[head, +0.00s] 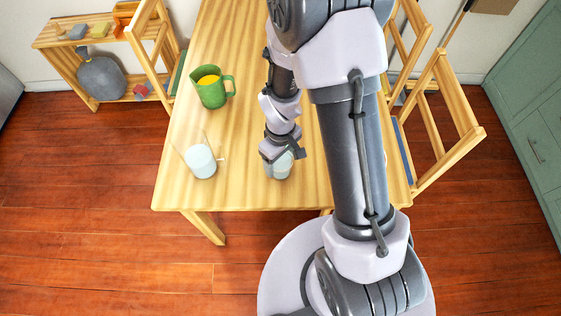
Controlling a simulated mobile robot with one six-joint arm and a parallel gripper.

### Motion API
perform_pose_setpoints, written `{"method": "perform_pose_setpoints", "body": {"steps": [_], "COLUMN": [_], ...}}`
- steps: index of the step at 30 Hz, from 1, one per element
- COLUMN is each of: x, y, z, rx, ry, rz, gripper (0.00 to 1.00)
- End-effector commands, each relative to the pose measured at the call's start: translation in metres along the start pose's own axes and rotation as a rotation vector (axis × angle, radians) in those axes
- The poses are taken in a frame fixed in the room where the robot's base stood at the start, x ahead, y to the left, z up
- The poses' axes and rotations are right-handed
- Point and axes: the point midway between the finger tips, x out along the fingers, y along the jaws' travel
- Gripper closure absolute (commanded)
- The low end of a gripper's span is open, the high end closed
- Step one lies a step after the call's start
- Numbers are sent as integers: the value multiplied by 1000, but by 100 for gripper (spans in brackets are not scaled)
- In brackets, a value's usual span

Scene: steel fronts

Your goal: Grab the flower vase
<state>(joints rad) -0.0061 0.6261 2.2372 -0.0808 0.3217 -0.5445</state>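No flowers show, and I cannot tell which vessel is the flower vase. A pale, glass-like vessel (282,170) stands near the front edge of the wooden table, partly hidden by my gripper. My gripper (284,156) points down right at its top. I cannot tell whether the fingers are around it, touching it or above it, or how far apart they are. A clear glass vessel with pale contents (201,162) and a side handle stands to the left. A green jug (211,92) with something orange inside stands farther back.
The table (240,125) is bare between the vessels. My arm covers its right part. Chairs stand at both sides, one at the right (445,120). A low wooden shelf (50,42) at the back left holds a round grey object (100,78) and small items. Open floor lies front left.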

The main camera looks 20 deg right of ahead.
Motion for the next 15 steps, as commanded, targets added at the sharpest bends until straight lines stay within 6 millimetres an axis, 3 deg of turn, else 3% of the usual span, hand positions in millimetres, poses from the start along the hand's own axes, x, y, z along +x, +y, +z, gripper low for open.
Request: {"method": "perform_pose_setpoints", "body": {"steps": [1, 10, 15], "x": [0, 0, 0], "y": [0, 0, 0], "z": [0, 0, 0], "rx": [0, 0, 0], "ry": [0, 0, 1], "rz": [0, 0, 0], "gripper": [41, 99, 100]}}
